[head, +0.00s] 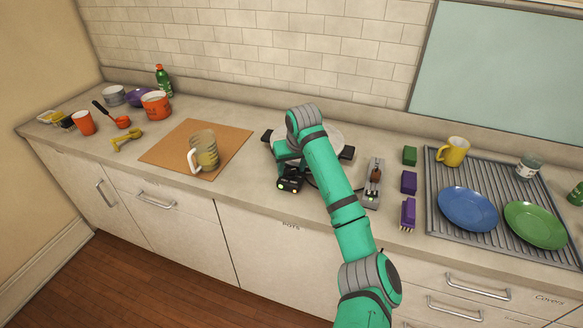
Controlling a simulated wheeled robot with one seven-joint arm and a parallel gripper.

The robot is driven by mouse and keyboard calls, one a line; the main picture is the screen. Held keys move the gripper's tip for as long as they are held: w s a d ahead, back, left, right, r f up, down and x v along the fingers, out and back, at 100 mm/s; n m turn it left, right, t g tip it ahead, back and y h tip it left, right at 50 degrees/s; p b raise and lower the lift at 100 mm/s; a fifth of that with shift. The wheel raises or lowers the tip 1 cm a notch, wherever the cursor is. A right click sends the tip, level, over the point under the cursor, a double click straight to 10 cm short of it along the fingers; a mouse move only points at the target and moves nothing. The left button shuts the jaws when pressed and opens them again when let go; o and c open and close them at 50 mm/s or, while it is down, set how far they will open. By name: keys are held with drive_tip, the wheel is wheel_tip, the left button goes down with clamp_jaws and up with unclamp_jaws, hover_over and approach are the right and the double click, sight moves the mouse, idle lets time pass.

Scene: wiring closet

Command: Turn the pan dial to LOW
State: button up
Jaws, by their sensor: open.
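The pan (334,134) is a round, pale electric pan with black side handles, standing on the counter behind my arm. A small black control box (288,187) at its front shows a green and an orange light. The dial and its marks are too small and covered to read. My teal arm reaches over the pan and bends back down at its left. My gripper (290,174) is at the control box, dark against dark. Its fingers are hard to tell apart, and I cannot tell whether they touch the dial. Nothing shows held in it.
A grey device with a lever (373,184) stands right of the pan. Purple and green blocks (409,182) stand beside the drying rack (480,238). A glass jug (205,152) stands on the brown board (165,150) at left. The counter front between board and pan is clear.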

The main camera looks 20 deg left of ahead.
drive_tip(key=c, duration=1)
drive_tip(key=shift+a+m, duration=0.3)
drive_tip(key=shift+m, duration=0.1)
drive_tip(key=shift+c, duration=0.2)
drive_tip(key=shift+d+m+t+h, duration=0.2)
drive_tip(key=shift+m+h, duration=0.1)
drive_tip(key=shift+m, duration=0.35)
drive_tip(key=shift+d+m+t+h, duration=0.1)
drive_tip(key=shift+m+t+h, duration=0.15)
drive_tip(key=shift+m, duration=0.4)
drive_tip(key=o, duration=1)
drive_tip(key=shift+s+a, duration=0.1)
drive_tip(key=shift+o, duration=0.2)
drive_tip(key=shift+r, duration=0.15)
